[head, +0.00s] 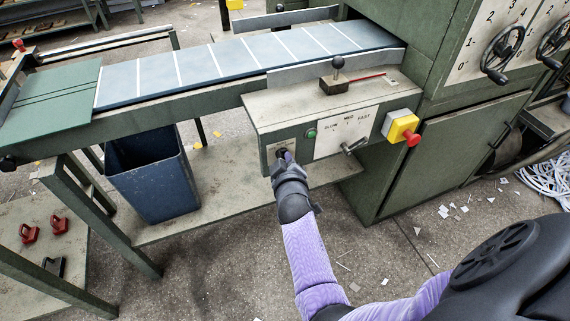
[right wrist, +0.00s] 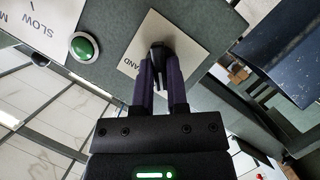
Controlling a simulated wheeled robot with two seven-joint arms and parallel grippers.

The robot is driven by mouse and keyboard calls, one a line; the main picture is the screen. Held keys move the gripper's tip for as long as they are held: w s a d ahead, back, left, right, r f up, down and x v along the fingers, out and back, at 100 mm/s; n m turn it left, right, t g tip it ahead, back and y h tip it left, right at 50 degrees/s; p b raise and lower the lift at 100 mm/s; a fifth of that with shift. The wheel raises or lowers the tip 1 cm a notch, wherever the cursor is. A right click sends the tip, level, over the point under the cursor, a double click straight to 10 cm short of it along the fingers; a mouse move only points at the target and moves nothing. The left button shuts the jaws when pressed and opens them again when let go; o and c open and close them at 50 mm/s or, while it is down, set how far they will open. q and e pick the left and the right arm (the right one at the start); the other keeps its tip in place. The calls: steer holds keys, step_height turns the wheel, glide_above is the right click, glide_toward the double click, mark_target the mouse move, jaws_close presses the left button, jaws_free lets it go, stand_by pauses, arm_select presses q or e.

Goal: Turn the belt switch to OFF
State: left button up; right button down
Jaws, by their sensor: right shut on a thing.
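The belt switch is a small dark knob (right wrist: 157,52) on a pale plate (right wrist: 190,42) at the left end of the green control box's front. The plate reads "...AND" in the right wrist view, with the rest hidden. My right gripper (head: 284,156) reaches the plate from below in the head view and covers most of the knob. In the right wrist view its two purple-dark fingers (right wrist: 160,85) are shut on the knob. The switch's exact setting is hard to read behind the fingers. My left gripper is not in view.
A green button (head: 311,133), a speed lever (head: 354,146) and a red stop button (head: 412,138) on a yellow box are right of the switch. The blue-grey belt (head: 220,62) runs above. A blue bin (head: 155,185) stands below left. Paper scraps litter the floor.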

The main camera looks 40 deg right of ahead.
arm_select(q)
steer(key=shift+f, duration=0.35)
arm_select(e)
steer(key=shift+w+r, duration=0.1)
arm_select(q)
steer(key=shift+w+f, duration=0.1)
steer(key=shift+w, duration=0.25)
arm_select(e)
steer(key=shift+r+n, duration=0.1)
steer(key=shift+n, duration=0.2)
steer(key=c, duration=0.6)
jaws_free()
steer(key=shift+c, duration=0.2)
arm_select(q)
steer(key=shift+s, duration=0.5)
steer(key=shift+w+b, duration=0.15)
steer(key=shift+b, duration=0.15)
arm_select(e)
steer(key=shift+a, duration=0.1)
